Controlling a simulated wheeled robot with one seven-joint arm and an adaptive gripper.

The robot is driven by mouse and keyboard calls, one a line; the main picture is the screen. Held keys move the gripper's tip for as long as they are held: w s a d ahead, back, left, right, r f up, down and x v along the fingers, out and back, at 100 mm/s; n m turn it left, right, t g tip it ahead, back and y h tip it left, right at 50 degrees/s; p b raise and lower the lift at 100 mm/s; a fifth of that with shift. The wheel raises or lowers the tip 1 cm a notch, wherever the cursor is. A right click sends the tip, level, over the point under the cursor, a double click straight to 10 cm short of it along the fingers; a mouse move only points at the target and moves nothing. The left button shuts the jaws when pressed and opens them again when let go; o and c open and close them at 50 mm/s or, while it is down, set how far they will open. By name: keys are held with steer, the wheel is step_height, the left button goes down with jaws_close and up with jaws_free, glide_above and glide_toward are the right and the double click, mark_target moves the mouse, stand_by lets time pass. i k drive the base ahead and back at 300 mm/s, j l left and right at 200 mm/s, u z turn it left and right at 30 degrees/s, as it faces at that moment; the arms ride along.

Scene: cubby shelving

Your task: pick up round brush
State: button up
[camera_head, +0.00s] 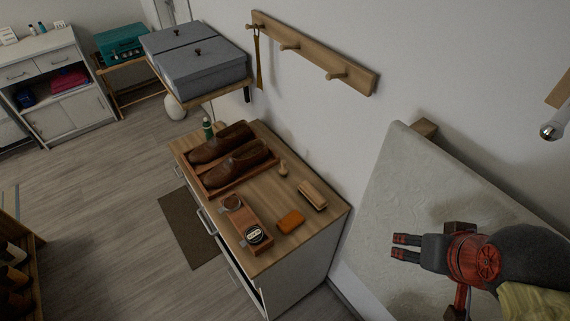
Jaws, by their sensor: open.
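Several small items stand on the wooden top of a white cabinet (262,209). A small light-wood piece with a knob-like upright shape (283,168) stands right of the shoe tray; it looks like the round brush, but it is too small to be certain. A larger oblong brush (312,195) with a wooden back lies to its right. My gripper (398,247) is at the right, well away from the cabinet top, with its fingers pointing left. It is open, with nothing between the fingers.
Brown shoes sit in a wooden tray (213,191) on the cabinet. An orange block (290,221), a round tin (254,234) and a wooden box (241,213) are near the front. A peg rail (312,54) and a shelf with grey boxes (200,72) are above. A pale panel (400,200) is behind my gripper.

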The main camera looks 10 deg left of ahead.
mark_target(283, 170)
steer(key=u, duration=1)
